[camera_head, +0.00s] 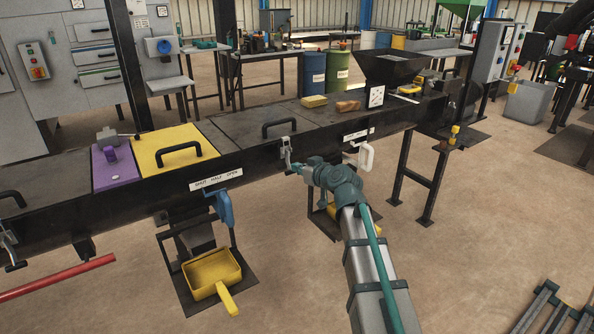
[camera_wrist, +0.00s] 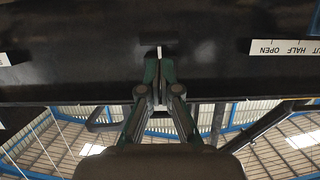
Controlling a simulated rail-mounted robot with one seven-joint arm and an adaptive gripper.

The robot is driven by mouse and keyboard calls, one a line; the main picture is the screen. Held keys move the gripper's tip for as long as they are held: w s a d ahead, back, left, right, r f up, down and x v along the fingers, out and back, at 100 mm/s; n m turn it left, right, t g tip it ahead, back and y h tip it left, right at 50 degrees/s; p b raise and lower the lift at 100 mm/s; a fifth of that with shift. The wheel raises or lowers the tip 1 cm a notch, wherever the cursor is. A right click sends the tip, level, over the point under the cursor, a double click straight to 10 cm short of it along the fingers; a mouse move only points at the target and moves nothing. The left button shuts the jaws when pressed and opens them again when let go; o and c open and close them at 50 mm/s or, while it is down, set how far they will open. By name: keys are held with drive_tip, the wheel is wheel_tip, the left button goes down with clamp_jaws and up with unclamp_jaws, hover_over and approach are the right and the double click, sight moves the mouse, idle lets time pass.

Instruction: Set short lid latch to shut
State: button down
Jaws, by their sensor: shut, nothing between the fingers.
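A metal lid latch (camera_head: 286,153) is on the front wall of the black trough, below a dark lid (camera_head: 262,140) with a black handle. Its lever hangs down; whether it is hooked is too small to tell. My gripper (camera_head: 298,168) is shut and empty, right beside the latch's lower end. I cannot tell whether they touch. In the wrist view my gripper's fingertips (camera_wrist: 159,66) are together against the dark trough wall, with a small pale strip just beyond them. The fingers may hide part of the latch there.
A blue handle (camera_head: 225,208) and a white handle (camera_head: 366,155) hang from the trough front, left and right of my gripper. Another latch (camera_head: 10,250) is at far left, near a red bar (camera_head: 58,277). A yellow scoop (camera_head: 212,274) sits low. The floor in front is mostly clear.

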drive_tip(key=v, duration=1.1)
drive_tip(key=shift+s+r+p, duration=0.2)
drive_tip(key=shift+r+p, duration=0.05)
drive_tip(key=shift+p, duration=0.2)
drive_tip(key=shift+d, duration=0.1)
